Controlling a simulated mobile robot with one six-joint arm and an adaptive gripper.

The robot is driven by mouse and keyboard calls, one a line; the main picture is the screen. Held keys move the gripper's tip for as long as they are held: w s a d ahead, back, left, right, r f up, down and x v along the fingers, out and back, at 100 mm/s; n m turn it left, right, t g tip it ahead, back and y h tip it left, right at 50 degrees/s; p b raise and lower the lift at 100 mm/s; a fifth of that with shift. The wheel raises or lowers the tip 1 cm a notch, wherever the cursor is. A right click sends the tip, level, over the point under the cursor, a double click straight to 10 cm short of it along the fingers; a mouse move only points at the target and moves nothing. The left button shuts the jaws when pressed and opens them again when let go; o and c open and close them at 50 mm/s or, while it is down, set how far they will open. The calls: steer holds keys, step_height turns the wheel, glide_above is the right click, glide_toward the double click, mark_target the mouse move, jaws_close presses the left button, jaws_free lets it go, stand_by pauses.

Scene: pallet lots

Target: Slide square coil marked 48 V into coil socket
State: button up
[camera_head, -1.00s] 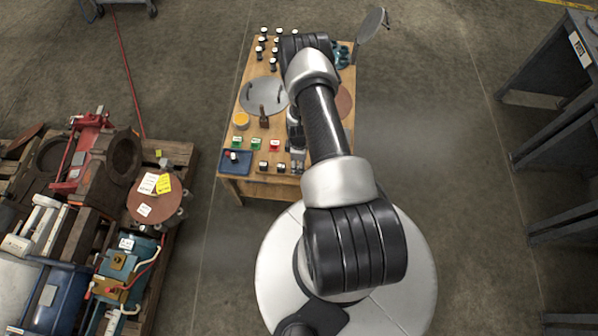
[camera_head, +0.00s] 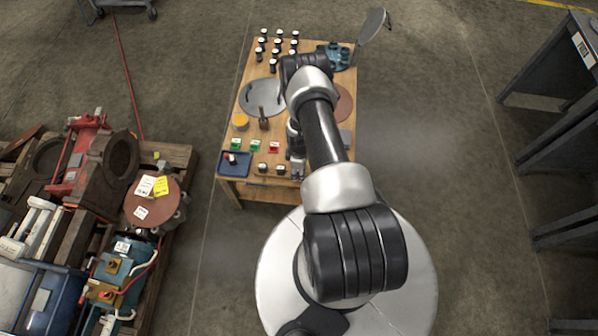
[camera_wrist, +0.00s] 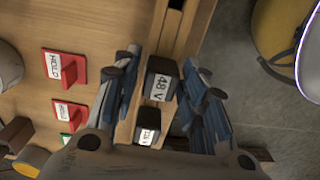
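The square coil marked 48 V (camera_wrist: 160,82) is a dark block with a white label. In the wrist view it stands between the two fingers of my gripper (camera_wrist: 164,88). The fingers are apart, one on each side of it, and a gap shows on the left side; contact on the right is unclear. A second dark labelled block (camera_wrist: 148,128) is just below it, partly hidden by my gripper. In the head view my gripper (camera_head: 297,170) is at the table's front edge, mostly hidden by my arm. I cannot pick out the coil socket for certain.
Red HOLD signs (camera_wrist: 64,68) stand left of my gripper in the wrist view. The wooden table (camera_head: 230,190) also bears a blue tray (camera_head: 226,171), a grey disc (camera_head: 257,100), several black-and-white pieces (camera_head: 277,42) and teal fittings (camera_head: 342,56). A loaded pallet (camera_head: 178,152) is at left.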

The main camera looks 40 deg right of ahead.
steer(key=c, duration=0.8)
steer(key=shift+r, duration=0.15)
jaws_close()
